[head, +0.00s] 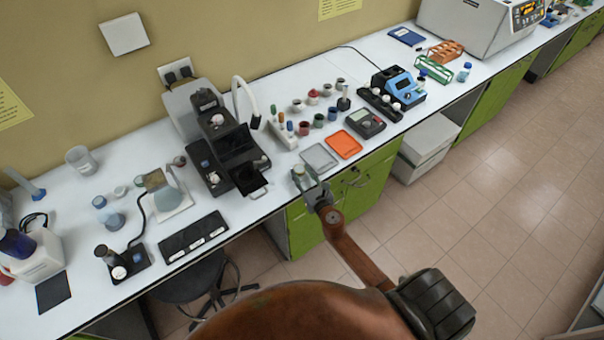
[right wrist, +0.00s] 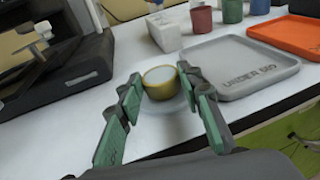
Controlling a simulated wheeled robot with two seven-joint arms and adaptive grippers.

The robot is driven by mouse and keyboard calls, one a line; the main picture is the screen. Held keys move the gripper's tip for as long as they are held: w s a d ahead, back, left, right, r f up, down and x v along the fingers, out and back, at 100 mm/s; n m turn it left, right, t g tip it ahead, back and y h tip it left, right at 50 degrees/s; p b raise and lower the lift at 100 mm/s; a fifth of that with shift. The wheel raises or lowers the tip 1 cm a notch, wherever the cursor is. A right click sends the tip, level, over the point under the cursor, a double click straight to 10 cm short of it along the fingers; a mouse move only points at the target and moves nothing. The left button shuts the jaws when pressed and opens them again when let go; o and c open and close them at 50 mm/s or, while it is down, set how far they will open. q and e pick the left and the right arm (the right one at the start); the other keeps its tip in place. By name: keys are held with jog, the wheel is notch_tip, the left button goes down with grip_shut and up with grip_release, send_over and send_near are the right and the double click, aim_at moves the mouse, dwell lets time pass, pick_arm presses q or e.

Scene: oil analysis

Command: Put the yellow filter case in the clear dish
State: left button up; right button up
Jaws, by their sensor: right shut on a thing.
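The yellow filter case (right wrist: 160,82) is a small round case with a pale top. In the right wrist view it sits between the fingertips of my right gripper (right wrist: 160,88), which is shut on it. The clear dish (right wrist: 167,106) shows faintly as a translucent round shape on the white bench, below and around the case. I cannot tell whether the case touches it. In the head view my right gripper (head: 303,177) is at the bench's front edge, left of the grey tray, and largely hides the dish. My left gripper is not in view.
The grey tray (head: 319,157) lies close to the right of my right gripper, with an orange tray (head: 344,144) beyond it. A black microscope-like device (head: 222,145) stands to the left. Several small coloured jars stand behind.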

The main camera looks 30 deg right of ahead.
jog(key=o, duration=0.9)
jog(key=shift+o, duration=0.2)
jog(key=v, duration=1.2)
jog(key=s+d+f+m+g, duration=0.15)
jog(key=s+f+m, duration=0.3)
jog(key=f, duration=0.65)
jog(key=s+d+f+m+g, duration=0.1)
jog(key=s+f+m+g, duration=0.4)
jog(key=f, duration=0.7)
jog(key=s+d+f+m+g, duration=0.1)
jog(key=s+d+f+m, duration=0.15)
jog(key=f+m, duration=0.65)
jog(key=s+a+f+m+g, duration=0.2)
jog(key=s+f+m, duration=0.3)
jog(key=s, duration=0.6)
jog(key=s+a+f+m+g+y, duration=0.1)
jog(key=s+a+f+m+g, duration=0.1)
jog(key=s+f, duration=0.8)
jog(key=s+a+f+m+g, duration=0.3)
jog(key=s+f+m, duration=0.4)
jog(key=s, duration=0.6)
jog(key=shift+s+f+m+y, duration=0.2)
jog(key=shift+f+m+y, duration=0.2)
jog(key=shift+f, duration=0.35)
jog(key=shift+g, duration=0.25)
